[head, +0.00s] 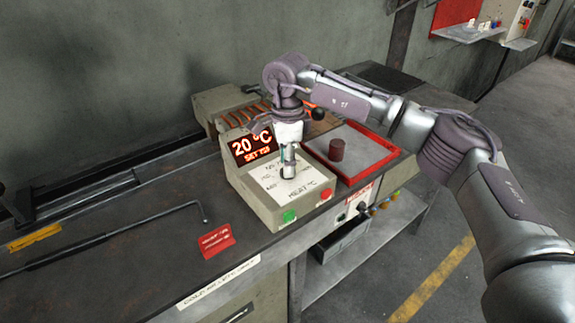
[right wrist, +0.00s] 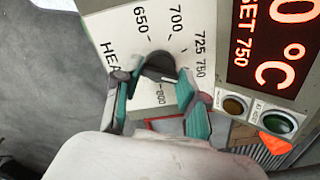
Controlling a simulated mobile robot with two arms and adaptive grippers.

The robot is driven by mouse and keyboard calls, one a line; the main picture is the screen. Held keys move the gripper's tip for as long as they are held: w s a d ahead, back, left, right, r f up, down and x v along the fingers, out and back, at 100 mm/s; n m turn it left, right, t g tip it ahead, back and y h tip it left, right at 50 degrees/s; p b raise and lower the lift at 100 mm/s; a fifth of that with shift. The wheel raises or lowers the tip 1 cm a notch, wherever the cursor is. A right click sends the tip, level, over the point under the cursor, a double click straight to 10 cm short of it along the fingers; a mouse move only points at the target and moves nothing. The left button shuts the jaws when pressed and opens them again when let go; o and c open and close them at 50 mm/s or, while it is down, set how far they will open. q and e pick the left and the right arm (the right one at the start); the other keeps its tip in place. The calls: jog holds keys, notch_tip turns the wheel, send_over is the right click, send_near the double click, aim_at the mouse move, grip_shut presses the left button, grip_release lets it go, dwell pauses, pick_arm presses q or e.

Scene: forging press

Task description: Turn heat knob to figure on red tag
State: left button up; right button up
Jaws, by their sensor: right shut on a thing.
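My right gripper (head: 288,168) comes down onto the sloped face of the beige control box (head: 240,185). In the right wrist view its teal fingers (right wrist: 155,88) are shut on the dark heat knob (right wrist: 158,66). The white dial plate (right wrist: 125,30) around the knob shows 650, 700, 725, 750 and 800; I cannot tell where the pointer stands. The red display (head: 252,147) reads 20 °C, and in the right wrist view its lower line reads SET 750. My left gripper is out of view.
A green button (head: 289,216) and a red button (head: 326,194) sit on the box's front. A long black rod (head: 110,236) lies on the bench (head: 120,275) at left.

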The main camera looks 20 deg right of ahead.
jog(key=n+b, duration=0.1)
jog(key=n, duration=0.3)
jog(key=shift+n, duration=0.3)
jog(key=n+b, duration=0.1)
jog(key=n, duration=0.3)
jog(key=shift+r+n, duration=0.1)
jog(key=shift+n, duration=0.2)
jog(key=o, duration=1.1)
jog(key=shift+o, duration=0.2)
notch_tip(320, 180, up, 12)
